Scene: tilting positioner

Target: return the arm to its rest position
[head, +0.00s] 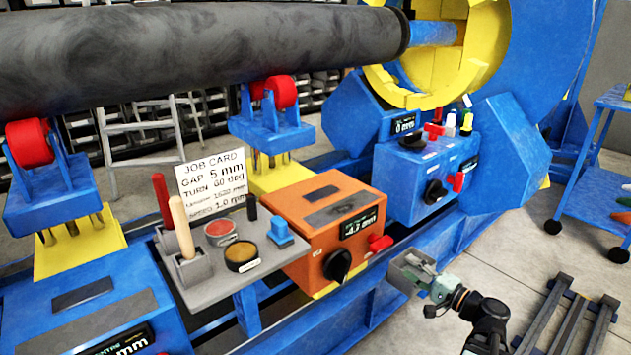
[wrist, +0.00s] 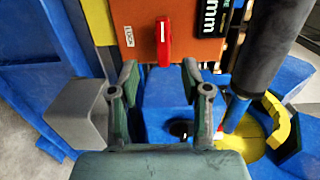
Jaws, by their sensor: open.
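My gripper (head: 412,268) hangs in the open at the right of the orange control box (head: 310,222), apart from it. In the wrist view, its two fingers (wrist: 160,85) are spread with nothing between them. The orange box has a black knob (head: 337,264), a red lever (head: 380,243) and a display that seems to read -4.2 mm. In the wrist view, the red lever (wrist: 163,42) stands upright beside a LOCK label, ahead of the fingertips and apart from them. My arm (head: 485,318) comes in from the lower right.
A blue control box (head: 425,170) stands behind my gripper. A dark pipe (head: 190,52) rests on red rollers (head: 280,92). A grey tray (head: 200,292) holds a job card, handled tools and tins. A blue cart (head: 600,160) and a low rack (head: 565,318) stand right. Grey floor between is clear.

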